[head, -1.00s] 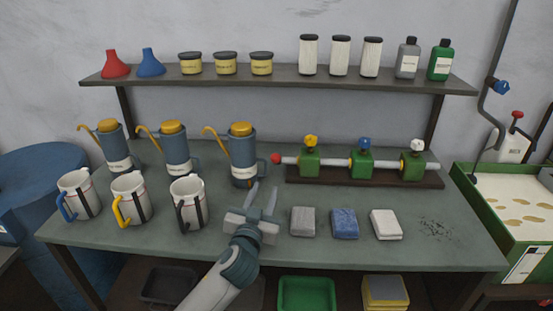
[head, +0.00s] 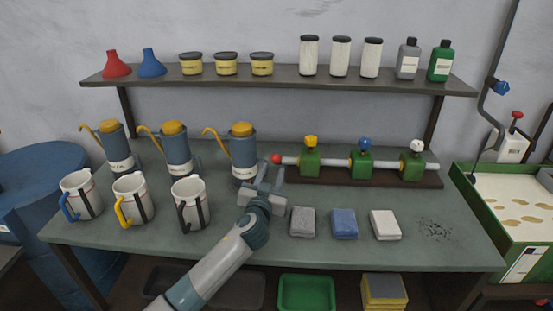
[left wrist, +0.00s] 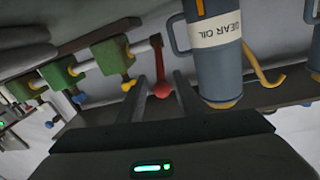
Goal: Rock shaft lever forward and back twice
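A pale shaft (head: 335,161) runs through three green blocks (head: 309,162) on a dark base on the bench. A lever with a red knob (head: 277,159) is at its left end; in the left wrist view the knob (left wrist: 162,89) and its short arm show more clearly. My left gripper (head: 270,174) is open just in front of the knob. In the left wrist view its two fingers (left wrist: 162,95) stand apart, with the knob appearing between them. I cannot tell whether they touch it. My right gripper is out of view.
A blue oil can (head: 243,155) stands close left of the gripper; it fills the right of the left wrist view (left wrist: 216,50). White mugs (head: 188,205) stand in front of the cans. Grey, blue and white blocks (head: 344,223) lie right of my arm. A shelf (head: 280,83) hangs above.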

